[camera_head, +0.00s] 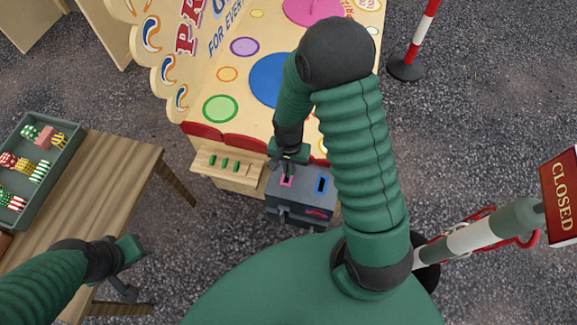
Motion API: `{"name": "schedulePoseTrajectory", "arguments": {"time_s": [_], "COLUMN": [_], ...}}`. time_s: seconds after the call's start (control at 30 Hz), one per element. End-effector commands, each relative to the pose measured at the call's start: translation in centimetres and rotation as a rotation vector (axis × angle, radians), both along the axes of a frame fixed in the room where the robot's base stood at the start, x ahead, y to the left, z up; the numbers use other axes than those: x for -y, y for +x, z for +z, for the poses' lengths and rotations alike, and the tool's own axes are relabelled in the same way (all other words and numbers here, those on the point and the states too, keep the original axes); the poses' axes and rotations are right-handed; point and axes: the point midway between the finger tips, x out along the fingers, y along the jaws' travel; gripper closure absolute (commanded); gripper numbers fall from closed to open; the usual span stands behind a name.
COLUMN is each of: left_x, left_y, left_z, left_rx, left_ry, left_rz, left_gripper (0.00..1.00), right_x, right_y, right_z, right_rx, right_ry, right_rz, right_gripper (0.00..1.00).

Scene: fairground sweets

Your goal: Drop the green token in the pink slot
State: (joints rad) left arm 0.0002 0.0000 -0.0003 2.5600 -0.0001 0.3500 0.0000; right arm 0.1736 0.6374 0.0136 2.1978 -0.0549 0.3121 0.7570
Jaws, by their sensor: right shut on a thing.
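My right gripper (286,170) is directly over the pink slot (286,182) in the top of a dark grey box (302,197). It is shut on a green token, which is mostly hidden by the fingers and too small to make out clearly. I cannot tell whether the token touches the slot. A blue slot (321,184) is to the right of the pink one. My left gripper (124,288) is low at the left, beside the wooden table, and its finger opening does not show clearly.
Several green tokens (223,164) stand in a wooden shelf (212,176) left of the box. A painted stall board (200,90) rises behind. A wooden table (110,185) holds a grey tray (62,172) of sweets. A striped post (422,35) and a closed sign (559,197) are at right.

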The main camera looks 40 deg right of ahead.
Motion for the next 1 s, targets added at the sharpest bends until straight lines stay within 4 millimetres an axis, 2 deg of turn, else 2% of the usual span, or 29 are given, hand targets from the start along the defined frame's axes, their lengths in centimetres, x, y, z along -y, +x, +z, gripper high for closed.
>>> {"name": "schedulePoseTrajectory", "arguments": {"time_s": [0.93,0.97,1.0], "left_x": [0.0,0.0,0.0], "left_y": [0.0,0.0,0.0], "left_z": [-0.6,-0.6,-0.6], "left_rx": [0.000,0.000,0.000], "left_ry": [0.000,0.000,0.000], "left_rz": [-0.001,-0.001,0.000], "left_gripper": [0.64,0.64,0.64], "right_x": [0.0,0.0,0.0], "right_y": [-0.2,-0.2,-0.2], "right_z": [-1.5,-1.5,-1.5], "right_rx": [-0.006,-0.006,-0.006], "right_ry": [0.000,0.000,0.000], "right_rz": [0.000,0.000,0.000], "right_gripper": [1.00,0.91,0.85]}}
